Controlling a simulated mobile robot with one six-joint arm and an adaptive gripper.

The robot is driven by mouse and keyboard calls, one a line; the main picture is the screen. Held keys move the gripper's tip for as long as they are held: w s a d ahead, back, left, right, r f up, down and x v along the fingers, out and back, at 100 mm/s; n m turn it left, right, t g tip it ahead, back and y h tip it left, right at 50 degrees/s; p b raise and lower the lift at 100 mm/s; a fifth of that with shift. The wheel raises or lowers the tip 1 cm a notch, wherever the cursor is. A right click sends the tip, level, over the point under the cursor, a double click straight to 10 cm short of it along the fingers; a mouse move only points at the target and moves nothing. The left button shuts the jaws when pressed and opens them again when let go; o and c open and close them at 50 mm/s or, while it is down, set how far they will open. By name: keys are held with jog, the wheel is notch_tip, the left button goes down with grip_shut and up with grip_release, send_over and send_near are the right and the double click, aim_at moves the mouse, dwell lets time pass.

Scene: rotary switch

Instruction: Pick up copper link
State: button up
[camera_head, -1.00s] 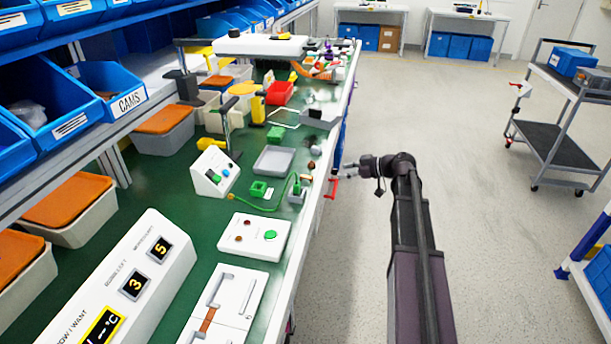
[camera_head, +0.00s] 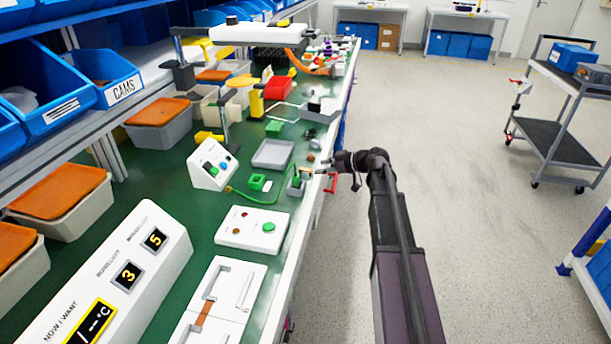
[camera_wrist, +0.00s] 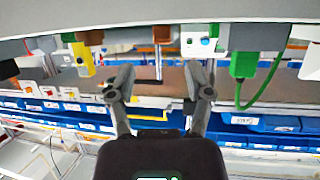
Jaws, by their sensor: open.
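A copper-coloured strip (camera_head: 203,312), which looks like the copper link, lies on a white panel (camera_head: 236,271) at the near end of the green bench. A grey handle-like bar is beside it. I cannot make the strip out in the wrist view. My gripper (camera_head: 322,168) is at the bench's right edge, well beyond the strip, near a red handle (camera_head: 333,182). In the wrist view my gripper (camera_wrist: 163,88) has its two fingers spread apart, with nothing between them.
A white box with a green button (camera_head: 268,227) stands between my gripper and the panel. A green block with a cable (camera_head: 257,182), a grey tray (camera_head: 273,154) and a white display unit (camera_head: 130,270) stand on the bench.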

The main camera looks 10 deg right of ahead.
aim_at(306, 169)
jog(key=shift+w+a+f, duration=0.1)
jog(key=shift+a, duration=0.05)
jog(key=shift+b+x, duration=1.1)
jog(key=shift+x, duration=1.5)
grip_shut()
